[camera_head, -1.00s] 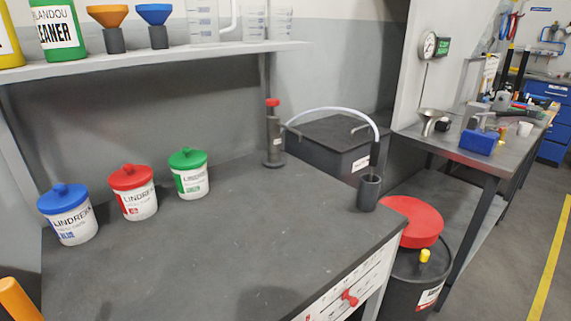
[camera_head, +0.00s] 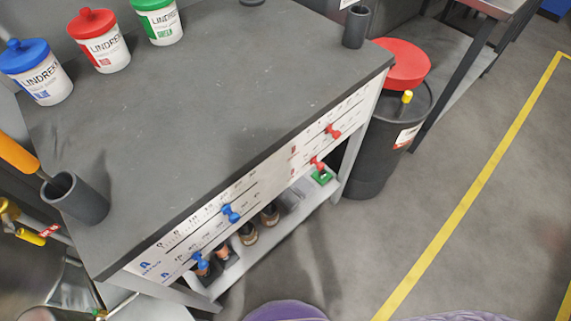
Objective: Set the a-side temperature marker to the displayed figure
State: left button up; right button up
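A white scale panel (camera_head: 275,186) runs along the front edge of the grey workbench. Its left part has blue lettering that looks like an A and two printed scales. An upper blue marker (camera_head: 230,213) sits on the upper scale and a lower blue marker (camera_head: 200,260) on the lower one. The numbers are too small to read surely, and I cannot tell which scale is temperature. The right part has an upper red marker (camera_head: 333,131) and a lower red marker (camera_head: 318,163). The wall dial and green display are out of view now. Neither gripper is in view.
The workbench top (camera_head: 215,110) is mostly clear. Blue-, red- and green-lidded tubs stand at its back left. A dark cup (camera_head: 75,197) stands at the left corner. A dark drum with a red lid (camera_head: 402,65) stands at right. The floor in front is open.

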aim_at(202, 265)
jog(key=k+j+u, duration=0.25)
jog(key=k+j, duration=0.2)
jog(key=j, duration=0.15)
jog(key=u, duration=2.75)
jog(key=z, duration=3.45)
